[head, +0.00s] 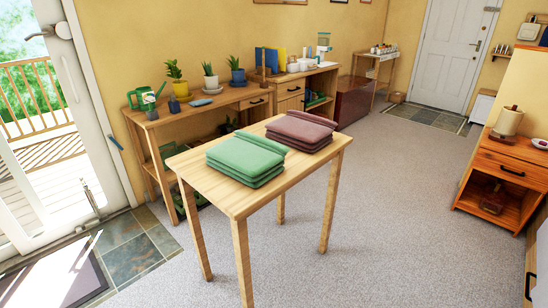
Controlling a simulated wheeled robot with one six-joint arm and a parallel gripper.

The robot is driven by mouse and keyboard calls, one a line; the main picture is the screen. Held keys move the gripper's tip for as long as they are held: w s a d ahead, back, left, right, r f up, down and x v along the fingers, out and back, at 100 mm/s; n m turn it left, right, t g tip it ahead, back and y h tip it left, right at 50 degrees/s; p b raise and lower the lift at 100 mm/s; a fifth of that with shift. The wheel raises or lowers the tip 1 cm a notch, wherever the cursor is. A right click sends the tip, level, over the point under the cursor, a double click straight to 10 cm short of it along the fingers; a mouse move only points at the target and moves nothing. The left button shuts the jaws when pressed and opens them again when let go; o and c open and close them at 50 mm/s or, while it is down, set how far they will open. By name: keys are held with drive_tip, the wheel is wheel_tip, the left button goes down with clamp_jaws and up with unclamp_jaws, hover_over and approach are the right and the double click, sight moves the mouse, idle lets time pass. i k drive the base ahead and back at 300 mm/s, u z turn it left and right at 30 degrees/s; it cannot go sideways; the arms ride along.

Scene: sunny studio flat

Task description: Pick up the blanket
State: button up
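Two folded cloth stacks that look like blankets lie on a small wooden table (244,201). The green blanket (246,156) is folded in layers and lies nearer, left of the table's middle. The mauve blanket (302,129) is folded likewise and lies behind it to the right. The two lie close together; I cannot tell whether they touch. Which of them is the task's blanket cannot be told from the picture. My gripper is not in view.
A wooden shelf with potted plants (207,81) and a green watering can (144,97) stands behind the table. A glass door (85,100) is at left. A wooden cabinet (500,168) is at right. Grey carpet (400,200) right of the table is clear.

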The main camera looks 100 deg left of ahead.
sight(252, 160)
drive_tip(key=u, duration=3.35)
drive_tip(key=i, duration=1.5)
drive_tip(key=z, duration=1.15)
drive_tip(key=i, duration=0.5)
drive_tip(key=u, duration=0.1)
